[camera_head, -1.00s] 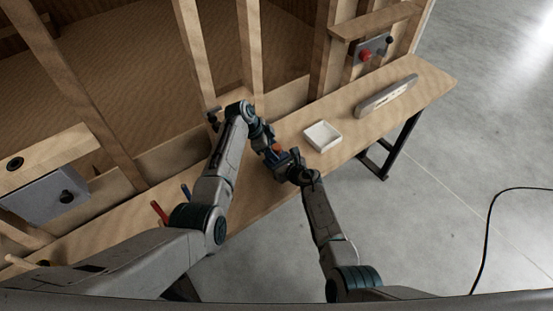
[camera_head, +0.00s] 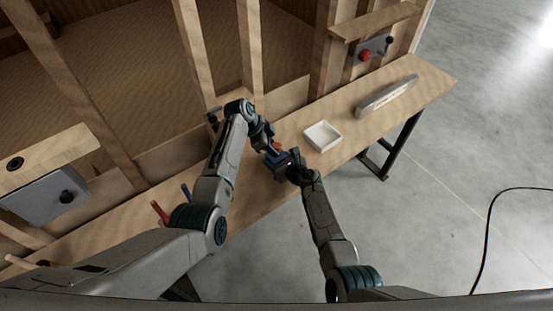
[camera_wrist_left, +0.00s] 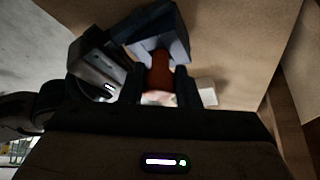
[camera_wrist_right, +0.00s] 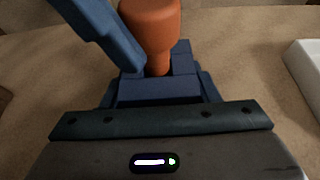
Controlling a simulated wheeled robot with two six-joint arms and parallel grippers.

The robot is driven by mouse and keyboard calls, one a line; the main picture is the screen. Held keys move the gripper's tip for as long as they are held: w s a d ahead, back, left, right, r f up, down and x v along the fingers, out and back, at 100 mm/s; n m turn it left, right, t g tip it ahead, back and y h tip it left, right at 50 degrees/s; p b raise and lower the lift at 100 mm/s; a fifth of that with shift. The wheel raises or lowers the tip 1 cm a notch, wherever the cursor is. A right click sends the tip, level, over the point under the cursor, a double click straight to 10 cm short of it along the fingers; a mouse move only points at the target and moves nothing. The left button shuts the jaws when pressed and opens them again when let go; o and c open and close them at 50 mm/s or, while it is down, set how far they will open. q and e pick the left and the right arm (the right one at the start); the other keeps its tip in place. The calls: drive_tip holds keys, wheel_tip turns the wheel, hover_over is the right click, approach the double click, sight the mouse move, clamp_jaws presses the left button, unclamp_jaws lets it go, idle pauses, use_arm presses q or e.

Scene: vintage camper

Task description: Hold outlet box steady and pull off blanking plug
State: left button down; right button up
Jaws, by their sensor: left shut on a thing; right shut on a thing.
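The blue outlet box (camera_head: 277,159) is held above the bench between my two grippers. It shows at the top of the left wrist view (camera_wrist_left: 160,46) and in the right wrist view (camera_wrist_right: 158,88). My right gripper (camera_head: 288,167) is shut on the box. The orange blanking plug (camera_wrist_right: 150,25) stands out of the box, its narrower end down at the blue body. My left gripper (camera_head: 268,147) is shut on the plug, which shows between its dark fingers in the left wrist view (camera_wrist_left: 159,72). Exactly how deep the plug sits is hidden.
A white open tray (camera_head: 322,136) sits on the wooden bench (camera_head: 262,195), right of the grippers. A long pale grey object (camera_head: 388,96) lies farther right. Red (camera_head: 159,212) and blue (camera_head: 186,192) handles stand at the left. Wooden studs (camera_head: 195,50) rise behind the bench.

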use_arm(q)
drive_tip(key=shift+r, duration=1.15)
drive_tip(key=shift+r, duration=0.1)
drive_tip(key=shift+r, duration=1.9)
use_arm(e)
drive_tip(key=o, duration=1.2)
drive_tip(key=shift+c, duration=0.2)
drive_tip(key=v, duration=1.2)
drive_tip(key=shift+d+f, duration=0.1)
drive_tip(key=shift+f, duration=0.05)
